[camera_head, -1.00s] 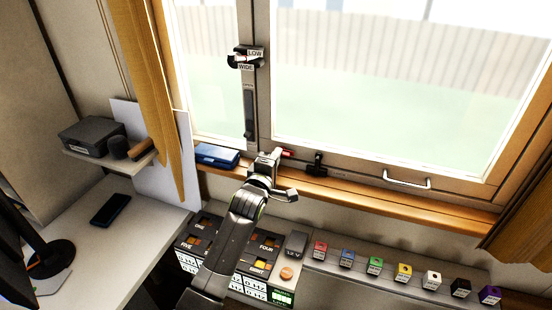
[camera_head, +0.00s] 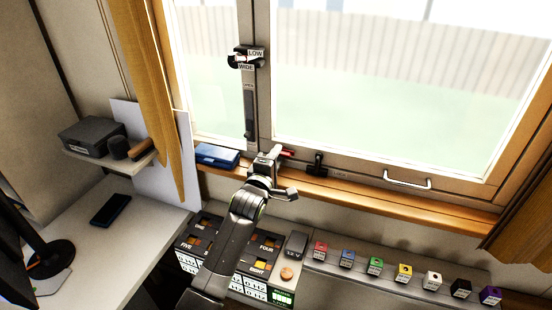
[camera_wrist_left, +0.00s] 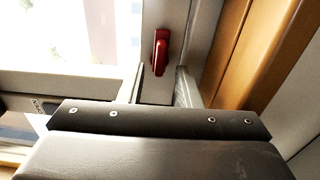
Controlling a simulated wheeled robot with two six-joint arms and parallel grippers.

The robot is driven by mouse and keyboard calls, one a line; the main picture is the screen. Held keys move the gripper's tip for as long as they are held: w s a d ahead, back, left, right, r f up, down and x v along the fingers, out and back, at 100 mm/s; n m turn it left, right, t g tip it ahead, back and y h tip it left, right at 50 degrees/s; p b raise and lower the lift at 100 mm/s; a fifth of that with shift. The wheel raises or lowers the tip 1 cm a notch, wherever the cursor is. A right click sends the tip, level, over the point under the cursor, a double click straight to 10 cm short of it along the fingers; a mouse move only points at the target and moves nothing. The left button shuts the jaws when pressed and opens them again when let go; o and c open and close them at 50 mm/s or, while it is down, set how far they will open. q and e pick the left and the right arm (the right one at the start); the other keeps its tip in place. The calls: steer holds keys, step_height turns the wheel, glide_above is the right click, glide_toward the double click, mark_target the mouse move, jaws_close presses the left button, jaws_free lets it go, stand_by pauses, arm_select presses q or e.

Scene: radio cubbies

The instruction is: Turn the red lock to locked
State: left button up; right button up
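The red lock (camera_wrist_left: 160,52) is a small red lever on the window frame, upright in the left wrist view. My right gripper is not in view.
A black latch (camera_head: 317,164) and a metal handle (camera_head: 407,181) are on the frame to the right. A blue case (camera_head: 217,155) lies on the sill to the left. Several coloured cubes stand on the ledge below, beside the radio cubbies (camera_head: 197,243).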

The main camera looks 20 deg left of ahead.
arm_select(q)
steer(key=s+b, duration=0.2)
steer(key=s, duration=1.5)
steer(key=shift+s+a, duration=0.2)
steer(key=shift+a, duration=0.1)
